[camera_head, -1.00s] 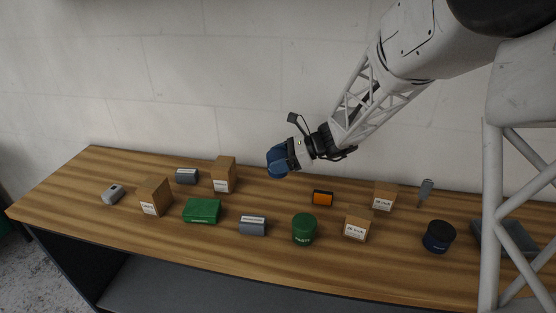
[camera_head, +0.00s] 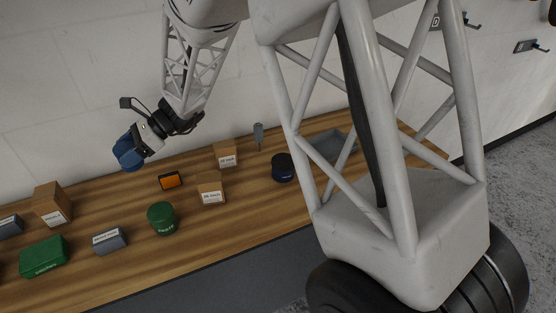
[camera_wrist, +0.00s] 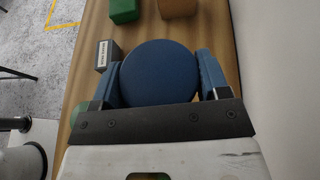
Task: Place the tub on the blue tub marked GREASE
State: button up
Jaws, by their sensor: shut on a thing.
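My gripper (camera_head: 138,147) is shut on a blue tub (camera_wrist: 158,70), whose round lid shows between the two blue fingers in the wrist view. In the head view the held tub (camera_head: 126,155) is up in the air over the back of the bench, left of the orange box. A green tub (camera_head: 162,221) stands nearer the front edge.
Cardboard boxes (camera_head: 209,190), an orange box (camera_head: 170,181), a grey box (camera_head: 109,241) and a green case (camera_head: 43,257) stand on the wooden bench. A grey tray (camera_head: 331,143) lies right of the dark tub.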

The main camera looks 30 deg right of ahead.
jog(key=d+r+m+t, duration=0.2)
jog(key=d+m+t, duration=0.1)
jog(key=d, duration=0.9)
jog(key=r+m+t+h, duration=0.2)
jog(key=m+t+h, duration=0.2)
jog(key=m+t, duration=0.35)
send_over(284, 160)
jog(key=shift+f+t, duration=0.15)
jog(key=shift+t, duration=0.1)
jog(key=shift+f, duration=0.1)
jog(key=shift+f, duration=1.9)
jog(key=shift+f, duration=2.05)
